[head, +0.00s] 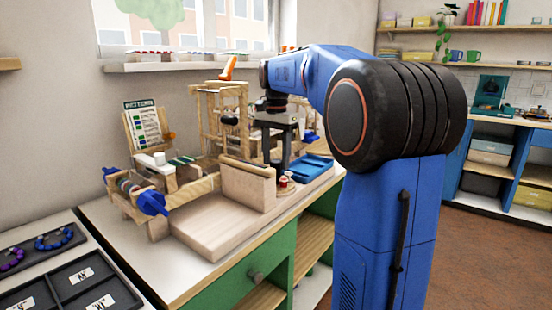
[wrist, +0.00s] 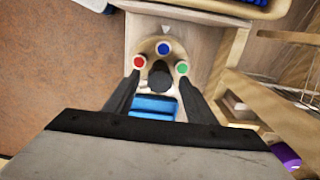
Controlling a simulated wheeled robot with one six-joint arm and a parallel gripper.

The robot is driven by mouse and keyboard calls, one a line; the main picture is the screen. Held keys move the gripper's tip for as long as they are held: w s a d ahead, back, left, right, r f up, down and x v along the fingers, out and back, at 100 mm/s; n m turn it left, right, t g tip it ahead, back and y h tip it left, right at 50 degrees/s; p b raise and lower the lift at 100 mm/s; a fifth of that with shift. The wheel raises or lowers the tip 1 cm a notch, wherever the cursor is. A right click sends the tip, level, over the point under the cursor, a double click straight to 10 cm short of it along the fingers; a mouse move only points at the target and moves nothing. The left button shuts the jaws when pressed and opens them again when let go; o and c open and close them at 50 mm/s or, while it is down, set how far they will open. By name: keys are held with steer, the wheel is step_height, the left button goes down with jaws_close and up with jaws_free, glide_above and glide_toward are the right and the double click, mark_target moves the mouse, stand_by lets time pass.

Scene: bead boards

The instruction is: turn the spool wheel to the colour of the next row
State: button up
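The spool wheel (wrist: 147,48) is a round pale wooden disc with a dark round knob (wrist: 159,76). Red (wrist: 139,62), blue (wrist: 164,48) and green (wrist: 182,67) spools show on it. A small white pointer (wrist: 166,30) lies beyond the rim, nearest the blue spool. My gripper (wrist: 160,80) is open, its fingers apart on either side of the knob. In the head view my gripper (head: 278,168) points down at the wheel, where a red spool (head: 284,182) shows. The pattern card (head: 147,126) stands at the back left; its rows are too small to read surely.
A blue tray (head: 312,167) lies right of the wheel. A wooden block wall (head: 247,187) stands close on its left, and a wooden frame (head: 207,115) rises behind. A bead loom with blue knobs (head: 152,202) is at left.

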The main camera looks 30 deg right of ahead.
step_height(320, 180, up, 17)
steer(key=shift+r, duration=0.15)
stand_by(0.7)
stand_by(0.5)
